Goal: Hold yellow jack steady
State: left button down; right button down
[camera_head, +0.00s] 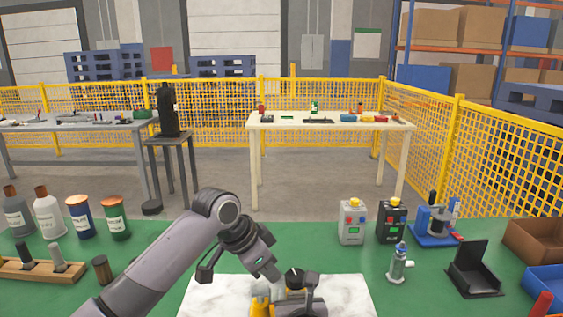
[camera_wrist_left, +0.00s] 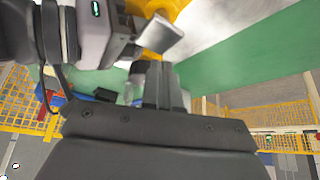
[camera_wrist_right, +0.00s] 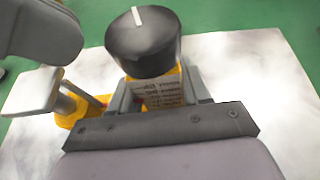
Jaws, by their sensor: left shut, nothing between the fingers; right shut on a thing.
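The yellow jack (camera_wrist_right: 165,90) has a round black knob with a white line on top and a printed label on its body. A light grey plate on a rod sticks out at its side. In the head view only part of the jack (camera_head: 262,305) shows at the bottom edge. My right gripper (camera_wrist_right: 160,90) is shut on the jack's body just below the knob, a finger on each side. My left gripper (camera_wrist_left: 153,72) is shut and empty, close to the jack's grey plate (camera_wrist_left: 160,38); I cannot tell whether they touch. In the head view it hangs above the jack.
The jack is over a white slab (camera_head: 210,295) on the green table (camera_head: 330,255). Left are bottles, cans and a wooden rack (camera_head: 38,268). Right are two control boxes, a small valve (camera_head: 399,265), a black bracket (camera_head: 475,272) and bins. Yellow fencing stands behind.

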pick_arm(q)
notch_tip(320, 180, up, 5)
jog(key=shift+r, duration=0.2)
dwell(0.3)
notch_tip(320, 180, down, 6)
jog(key=s+d, duration=0.2)
jog(key=shift+s, duration=0.35)
dwell(0.4)
jog(key=shift+w+d, duration=0.15)
dwell(0.4)
jog(key=shift+w, duration=0.15)
